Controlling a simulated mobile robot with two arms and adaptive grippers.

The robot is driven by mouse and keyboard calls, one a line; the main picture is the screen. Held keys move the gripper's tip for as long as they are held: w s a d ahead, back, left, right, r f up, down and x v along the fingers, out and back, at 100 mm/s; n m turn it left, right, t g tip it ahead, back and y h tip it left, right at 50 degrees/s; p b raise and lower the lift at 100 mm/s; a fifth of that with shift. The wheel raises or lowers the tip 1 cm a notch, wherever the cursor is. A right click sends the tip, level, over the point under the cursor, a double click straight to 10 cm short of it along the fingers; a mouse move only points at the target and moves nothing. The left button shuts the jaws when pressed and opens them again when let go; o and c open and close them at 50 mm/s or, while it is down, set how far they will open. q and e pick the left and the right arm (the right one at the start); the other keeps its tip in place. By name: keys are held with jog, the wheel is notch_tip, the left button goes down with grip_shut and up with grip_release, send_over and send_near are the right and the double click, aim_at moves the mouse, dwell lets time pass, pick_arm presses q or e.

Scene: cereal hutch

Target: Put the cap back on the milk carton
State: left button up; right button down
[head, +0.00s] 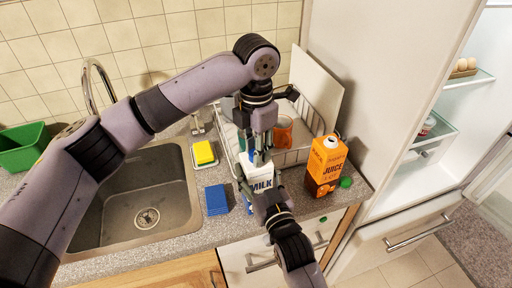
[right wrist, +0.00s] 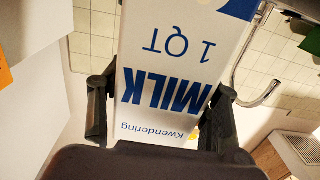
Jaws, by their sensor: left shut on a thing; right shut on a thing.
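The white milk carton (head: 262,184) with blue lettering stands on the counter and fills the middle of the right wrist view (right wrist: 165,88). My right gripper (right wrist: 160,112) is shut on the carton, with one finger on each side. My left gripper (head: 260,157) comes down from above, its fingertips right at the carton's top. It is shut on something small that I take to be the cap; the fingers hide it. I cannot tell whether it touches the spout.
An orange juice carton (head: 326,163) stands close right, with a green cap (head: 345,182) lying beside it. A blue sponge (head: 216,200), a yellow sponge (head: 204,152) and the sink (head: 150,185) are left. A wire dish rack (head: 297,157) stands behind; an open fridge (head: 425,150) is right.

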pick_arm(q)
jog(key=o, duration=0.7)
jog(key=shift+c, duration=0.2)
jog(key=shift+r, duration=2.3)
jog(key=shift+c, duration=0.3)
